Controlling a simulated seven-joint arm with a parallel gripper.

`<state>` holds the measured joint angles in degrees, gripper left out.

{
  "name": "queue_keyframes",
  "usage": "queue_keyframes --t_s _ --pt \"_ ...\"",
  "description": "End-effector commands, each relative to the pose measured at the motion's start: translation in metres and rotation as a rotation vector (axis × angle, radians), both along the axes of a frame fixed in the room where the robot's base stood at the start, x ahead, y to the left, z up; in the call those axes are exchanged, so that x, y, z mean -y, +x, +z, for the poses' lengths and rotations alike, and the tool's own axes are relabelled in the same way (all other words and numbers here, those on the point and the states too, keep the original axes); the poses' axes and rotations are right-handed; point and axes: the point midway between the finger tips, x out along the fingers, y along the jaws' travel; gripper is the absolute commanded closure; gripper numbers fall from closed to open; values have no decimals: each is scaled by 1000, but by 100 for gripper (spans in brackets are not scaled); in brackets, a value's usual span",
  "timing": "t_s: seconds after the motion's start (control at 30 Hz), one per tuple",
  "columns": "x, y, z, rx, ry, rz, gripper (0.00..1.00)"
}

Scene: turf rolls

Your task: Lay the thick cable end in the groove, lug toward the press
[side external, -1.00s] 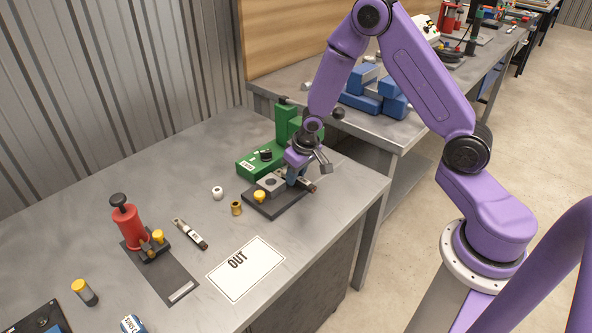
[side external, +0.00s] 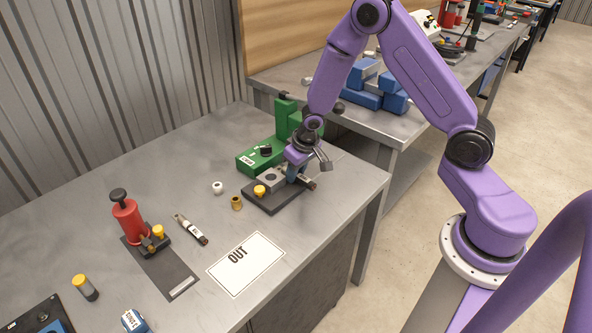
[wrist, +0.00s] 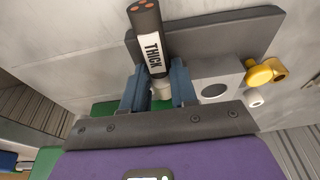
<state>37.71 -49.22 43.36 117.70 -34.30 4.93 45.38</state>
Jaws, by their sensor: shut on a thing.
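The thick cable end (wrist: 150,50) is dark, with a white label reading THICK and copper cores at its far end. A pale metal lug (wrist: 160,90) is at its near end, partly hidden between the fingers. My gripper (wrist: 157,92) is shut on the cable end; in the side view my gripper (side external: 296,177) is low over the dark base plate (side external: 268,203). A grey block (wrist: 216,78) with a round hole and a yellow knob (wrist: 264,73) is beside it on the plate. The green press (side external: 262,158) stands just behind. The groove is hidden, and I cannot tell whether the cable touches it.
A second labelled cable end (side external: 191,229) lies left of the OUT card (side external: 245,264). A red hand press (side external: 129,222) stands farther left. A brass sleeve (side external: 236,203) and a white ring (side external: 217,187) lie near the plate. The table's right edge is close.

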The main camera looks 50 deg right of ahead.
Motion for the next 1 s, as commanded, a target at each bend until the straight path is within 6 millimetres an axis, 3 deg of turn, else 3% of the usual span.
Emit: queue_keyframes --t_s 0.03,0.07,0.13,0.57,1.0 --pt "0 0 -1 1 0 0 100" --pt "0 0 0 2 1 0 66" --pt "0 0 0 1 1 0 43" --pt "-3 0 2 1 1 7 43" --pt "-2 -10 47 10 1 1 43"
